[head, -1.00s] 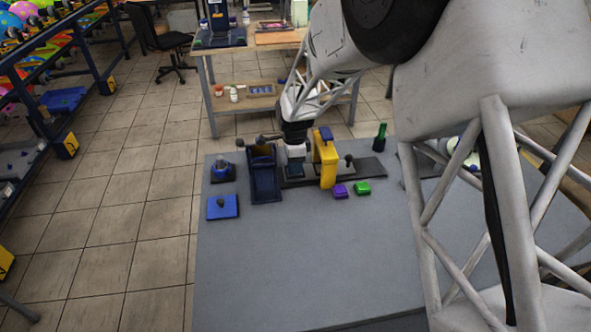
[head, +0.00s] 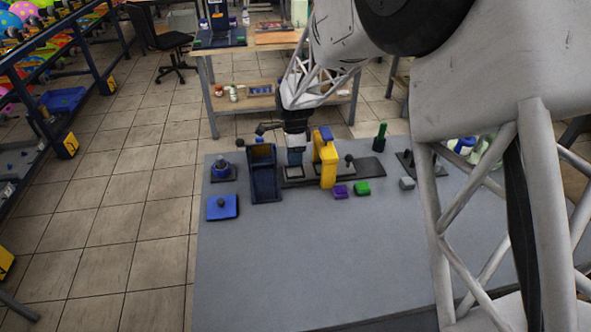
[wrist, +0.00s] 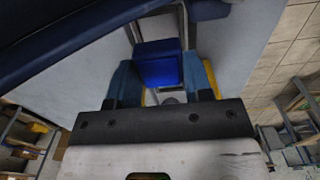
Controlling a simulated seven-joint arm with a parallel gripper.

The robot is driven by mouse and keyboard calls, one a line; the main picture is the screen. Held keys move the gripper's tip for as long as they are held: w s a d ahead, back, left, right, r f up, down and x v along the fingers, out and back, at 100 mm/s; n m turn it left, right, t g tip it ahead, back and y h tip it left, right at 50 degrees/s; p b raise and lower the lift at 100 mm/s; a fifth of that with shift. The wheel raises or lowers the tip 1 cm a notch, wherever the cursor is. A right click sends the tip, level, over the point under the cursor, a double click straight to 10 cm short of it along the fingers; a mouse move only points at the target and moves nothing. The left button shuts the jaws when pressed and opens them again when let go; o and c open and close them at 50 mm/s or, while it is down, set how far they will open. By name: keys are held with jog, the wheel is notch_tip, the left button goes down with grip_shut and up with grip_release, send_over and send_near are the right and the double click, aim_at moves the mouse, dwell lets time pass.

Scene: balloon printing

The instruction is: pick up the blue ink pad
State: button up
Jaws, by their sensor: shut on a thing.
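My gripper (head: 296,157) is over the back part of the grey table mat, between a dark blue open box and a yellow upright device. In the wrist view, its two blue-grey fingers (wrist: 163,80) are closed on the sides of the blue ink pad (wrist: 158,66), a small bright blue block with a darker blue top. In the head view the pad is too small and covered by the gripper to make out clearly.
The dark blue box (head: 264,172) stands close on the left and the yellow device (head: 327,160) close on the right. A blue square pad with a knob (head: 222,206) lies left. The mat's front (head: 300,260) is clear.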

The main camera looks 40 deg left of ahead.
jog(key=shift+r, duration=1.25)
